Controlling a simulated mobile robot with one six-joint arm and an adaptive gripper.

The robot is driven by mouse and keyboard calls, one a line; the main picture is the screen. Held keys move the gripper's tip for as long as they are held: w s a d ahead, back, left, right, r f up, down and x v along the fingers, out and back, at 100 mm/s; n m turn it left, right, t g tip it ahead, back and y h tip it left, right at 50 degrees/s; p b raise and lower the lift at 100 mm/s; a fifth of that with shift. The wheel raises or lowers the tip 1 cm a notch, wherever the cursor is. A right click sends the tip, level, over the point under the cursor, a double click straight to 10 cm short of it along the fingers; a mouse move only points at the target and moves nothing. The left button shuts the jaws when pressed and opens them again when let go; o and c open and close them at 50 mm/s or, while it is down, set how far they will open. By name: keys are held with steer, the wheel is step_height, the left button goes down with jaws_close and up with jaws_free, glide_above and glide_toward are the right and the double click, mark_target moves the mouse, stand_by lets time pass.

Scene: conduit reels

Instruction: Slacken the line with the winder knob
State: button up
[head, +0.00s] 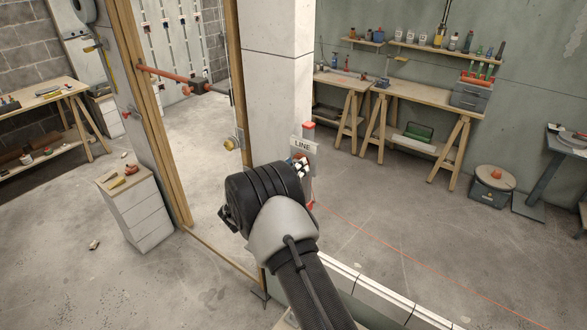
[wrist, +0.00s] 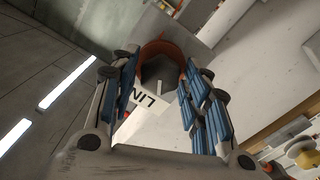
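The winder stands against the white pillar and carries a white LINE label (head: 302,144) and red parts; my gripper (head: 298,168) hides much of it in the head view. In the wrist view, a dark, faceted knob (wrist: 160,72) with an orange-red rim lies between the tips of my gripper (wrist: 160,68). The fingers, with blue pads, are spread on either side of it. I cannot tell whether they touch it. The label also shows upside down in the wrist view (wrist: 148,97). The thin red line (head: 400,257) runs from near the pillar's foot across the floor.
A wooden door frame (head: 150,120) with an orange bar stands left of the pillar (head: 277,70). A low white wall (head: 375,293) runs beside my arm. A drawer cabinet (head: 133,205) stands left, workbenches (head: 415,92) at the back. The floor between is mostly free.

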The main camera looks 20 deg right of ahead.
steer(key=shift+o, duration=0.9)
steer(key=v, duration=1.2)
steer(key=shift+r, duration=0.1)
